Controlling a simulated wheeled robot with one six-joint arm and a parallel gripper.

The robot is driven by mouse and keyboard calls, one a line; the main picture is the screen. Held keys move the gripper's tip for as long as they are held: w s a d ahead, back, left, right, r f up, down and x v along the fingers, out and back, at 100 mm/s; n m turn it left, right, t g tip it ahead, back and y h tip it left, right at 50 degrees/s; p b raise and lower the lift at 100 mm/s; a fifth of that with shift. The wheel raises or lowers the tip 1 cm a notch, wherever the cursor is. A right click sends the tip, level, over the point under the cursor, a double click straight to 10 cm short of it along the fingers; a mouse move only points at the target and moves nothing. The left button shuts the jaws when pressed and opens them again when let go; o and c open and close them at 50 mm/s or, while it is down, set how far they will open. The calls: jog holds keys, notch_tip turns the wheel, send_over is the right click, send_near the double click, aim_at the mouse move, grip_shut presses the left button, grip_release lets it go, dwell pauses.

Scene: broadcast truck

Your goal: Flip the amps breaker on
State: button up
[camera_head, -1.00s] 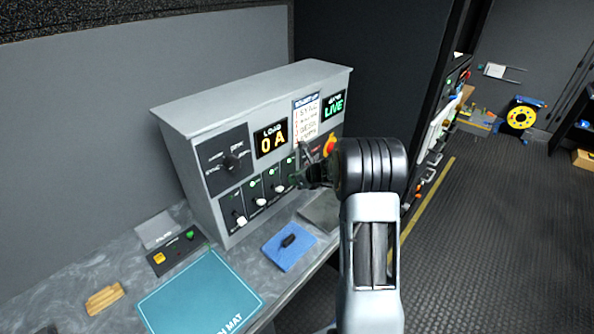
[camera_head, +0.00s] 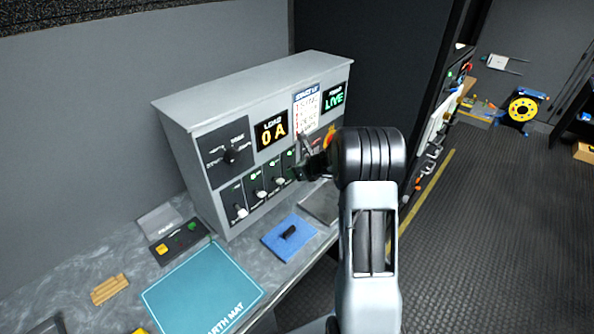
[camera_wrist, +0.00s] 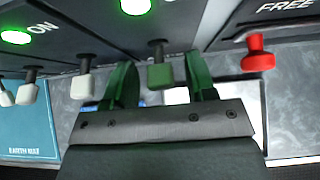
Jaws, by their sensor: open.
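The grey breaker panel (camera_head: 255,98) stands on the desk with a row of breaker levers along its lower front. White-tipped levers (camera_head: 259,193) point down; small green lamps show above them. My gripper (camera_head: 306,170) is at the right end of this row and hides part of it. In the wrist view my gripper (camera_wrist: 163,78) is open, its green fingers either side of a lever with a green-looking tip (camera_wrist: 160,76). I cannot tell whether they touch it. White-tipped levers (camera_wrist: 82,87) are to the left. The breaker names are not legible, so I cannot tell which is amps.
A red-tipped lever (camera_wrist: 258,55) under "FREE" is right of my gripper. The load display (camera_head: 271,135) reads 0 A and another display (camera_head: 334,101) reads LIVE. A blue cloth (camera_head: 288,240) with a black item and a teal mat (camera_head: 200,285) lie on the desk.

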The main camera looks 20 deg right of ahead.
jog(key=b+v, duration=0.1)
jog(key=v, duration=1.3)
jog(key=shift+a, duration=0.1)
jog(key=s+a+f+n+g, duration=0.1)
jog(key=s+a+n+g, duration=0.15)
jog(key=s+n, duration=0.4)
jog(key=s+a+f+n+g, duration=0.2)
jog(key=s+a+n, duration=0.1)
jog(key=n, duration=0.6)
jog(key=s+a+r+n+h, duration=0.4)
jog(key=s+a+r+n, duration=0.3)
jog(key=n, duration=0.8)
jog(key=s+a, duration=0.3)
jog(key=s, duration=0.1)
jog(key=shift+s+a, duration=0.3)
jog(key=shift+a, duration=0.05)
